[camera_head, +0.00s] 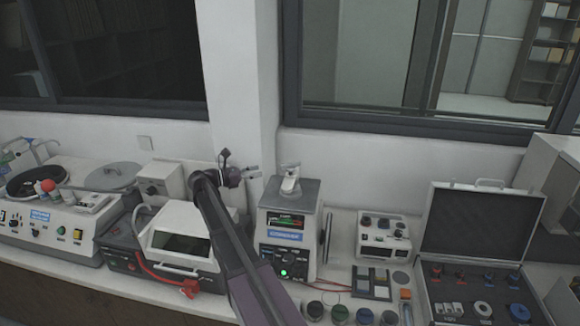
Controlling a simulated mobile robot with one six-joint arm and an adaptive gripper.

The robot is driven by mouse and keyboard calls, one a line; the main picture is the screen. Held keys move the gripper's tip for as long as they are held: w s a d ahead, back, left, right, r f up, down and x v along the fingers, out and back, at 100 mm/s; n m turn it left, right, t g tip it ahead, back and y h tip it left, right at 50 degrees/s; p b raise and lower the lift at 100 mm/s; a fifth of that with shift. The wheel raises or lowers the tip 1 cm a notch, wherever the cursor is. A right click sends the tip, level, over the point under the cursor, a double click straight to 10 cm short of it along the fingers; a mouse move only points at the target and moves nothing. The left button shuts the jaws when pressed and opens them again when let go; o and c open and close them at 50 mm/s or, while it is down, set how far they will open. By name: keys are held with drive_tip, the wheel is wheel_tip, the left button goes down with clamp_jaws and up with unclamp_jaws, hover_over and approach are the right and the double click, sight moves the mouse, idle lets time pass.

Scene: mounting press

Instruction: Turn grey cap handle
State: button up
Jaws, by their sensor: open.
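The mounting press (288,238) stands on the bench near the middle, with a lit display and a green-lit button on its front. Its grey top carries the light grey cap handle (290,180), which stands up from the cap. My gripper (256,172) is small in view, left of the handle at about its height. It points right toward the handle, with a visible gap between them. It is open and holds nothing that I can see. My arm crosses in front of the bench and hides part of the area left of the press.
Left of my arm stands a white-lidded machine (180,238) with a red hose; further left is a grinder-polisher (60,215). On the right are a small control box (383,235) and an open case (478,225). Several coloured jars (340,313) line the front. The wall and pillar are close behind.

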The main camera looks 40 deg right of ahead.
sight(290, 164)
drive_tip(key=x, duration=1.3)
drive_tip(key=shift+c, duration=0.2)
clamp_jaws()
drive_tip(key=shift+s+a, duration=0.1)
drive_tip(key=shift+a, duration=0.05)
